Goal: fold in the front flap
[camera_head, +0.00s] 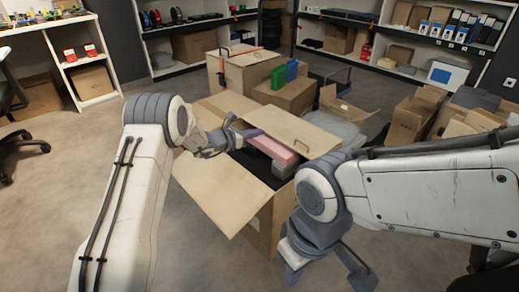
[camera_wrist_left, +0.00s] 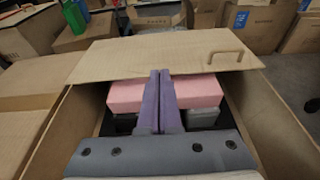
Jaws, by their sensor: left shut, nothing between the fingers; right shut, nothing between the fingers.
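An open carton (camera_head: 262,208) stands on the floor in front of me, with a pink box (camera_head: 272,149) and dark items inside. Its near-left flap (camera_head: 213,190) is folded outward and slopes down. Another flap (camera_head: 300,132) leans over the far part of the opening; it shows in the left wrist view (camera_wrist_left: 130,58) with a handle. My left gripper (camera_head: 254,133) is shut and empty above the opening; its fingers (camera_wrist_left: 160,75) overlap that far flap's edge in the wrist view, contact unclear. My right gripper (camera_head: 292,276) is shut and empty, low at the carton's right.
Closed cartons (camera_head: 245,70) with green (camera_head: 279,77) and blue (camera_head: 292,70) items stand behind. More open cartons (camera_head: 412,115) are at the right. Shelves (camera_head: 200,22) line the back. Bare floor (camera_head: 60,190) lies at the left.

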